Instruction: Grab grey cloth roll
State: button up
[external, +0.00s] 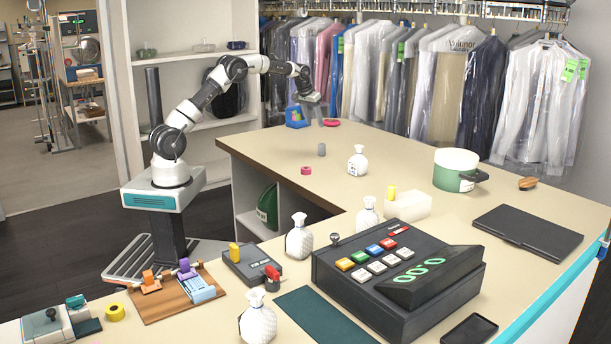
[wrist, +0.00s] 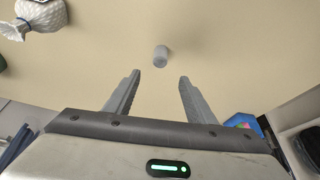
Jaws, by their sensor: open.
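The grey cloth roll (external: 321,149) is a small grey cylinder on the beige counter in the external view. In the wrist view the grey roll (wrist: 160,55) lies ahead of the fingertips, roughly centred between them. My gripper (external: 314,110) hangs at the counter's far left part, behind the roll in the external view and apart from it. In the wrist view my gripper (wrist: 160,80) has its two fingers spread wide, with nothing between them.
A white bottle (external: 358,161) stands right of the roll; a pink ring (external: 306,170) lies nearer. A blue box (external: 296,117) and a red-pink ring (external: 331,122) are near my gripper. Bagged garments (external: 436,85) hang behind.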

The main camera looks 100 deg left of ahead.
aim_at(321, 144)
jog(key=x, duration=1)
jog(key=shift+a+f+p, duration=0.1)
jog(key=shift+f+p, duration=0.2)
jog(key=shift+f, duration=0.05)
jog(key=shift+p+x, duration=0.35)
jog(key=shift+x, duration=2.35)
jog(key=shift+s, duration=0.1)
jog(key=shift+c, duration=0.3)
jog(key=c, duration=1)
